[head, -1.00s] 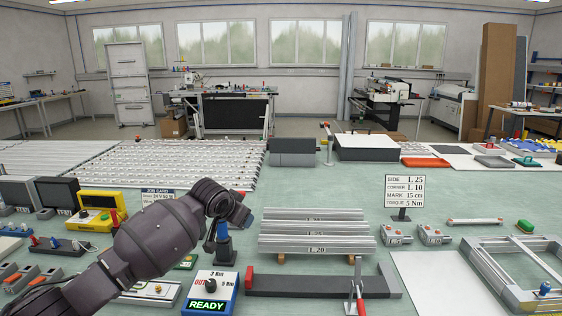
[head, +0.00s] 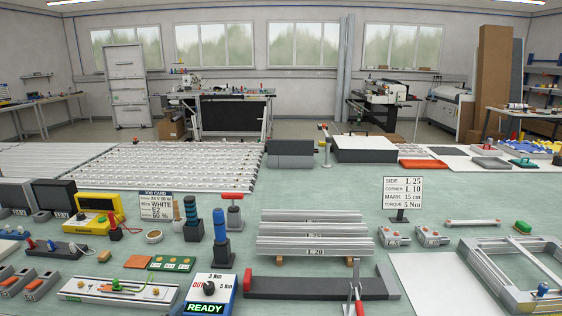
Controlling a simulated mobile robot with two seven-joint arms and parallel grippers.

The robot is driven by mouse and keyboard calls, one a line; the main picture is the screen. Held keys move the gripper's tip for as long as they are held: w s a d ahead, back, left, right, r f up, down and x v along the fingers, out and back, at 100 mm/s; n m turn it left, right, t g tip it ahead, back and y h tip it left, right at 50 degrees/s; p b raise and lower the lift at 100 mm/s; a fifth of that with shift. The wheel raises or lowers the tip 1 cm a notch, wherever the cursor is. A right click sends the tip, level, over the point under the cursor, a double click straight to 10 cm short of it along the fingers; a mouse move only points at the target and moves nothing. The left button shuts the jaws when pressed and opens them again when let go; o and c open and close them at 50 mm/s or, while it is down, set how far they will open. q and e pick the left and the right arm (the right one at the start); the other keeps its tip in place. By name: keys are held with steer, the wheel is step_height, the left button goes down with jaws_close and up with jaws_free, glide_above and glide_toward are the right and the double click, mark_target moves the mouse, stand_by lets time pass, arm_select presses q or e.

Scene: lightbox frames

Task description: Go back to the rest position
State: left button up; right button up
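Neither of my grippers shows in the head view now, and no part of my arms is in sight. The bench (head: 330,206) lies open in front of me. A blue-handled driver (head: 221,236) stands upright in a dark holder left of the middle. The torque box (head: 209,292) with a black dial and a green READY display sits in front of it. Stacked aluminium profiles (head: 315,232) lie on wooden blocks at the centre.
A dark stop bar with a red-handled clamp (head: 320,288) lies at the front. A metal frame (head: 497,277) is at the right beside a white sheet (head: 432,283). Sign stands (head: 402,196), a job card (head: 157,206) and a yellow case (head: 97,204) stand upright on the bench.

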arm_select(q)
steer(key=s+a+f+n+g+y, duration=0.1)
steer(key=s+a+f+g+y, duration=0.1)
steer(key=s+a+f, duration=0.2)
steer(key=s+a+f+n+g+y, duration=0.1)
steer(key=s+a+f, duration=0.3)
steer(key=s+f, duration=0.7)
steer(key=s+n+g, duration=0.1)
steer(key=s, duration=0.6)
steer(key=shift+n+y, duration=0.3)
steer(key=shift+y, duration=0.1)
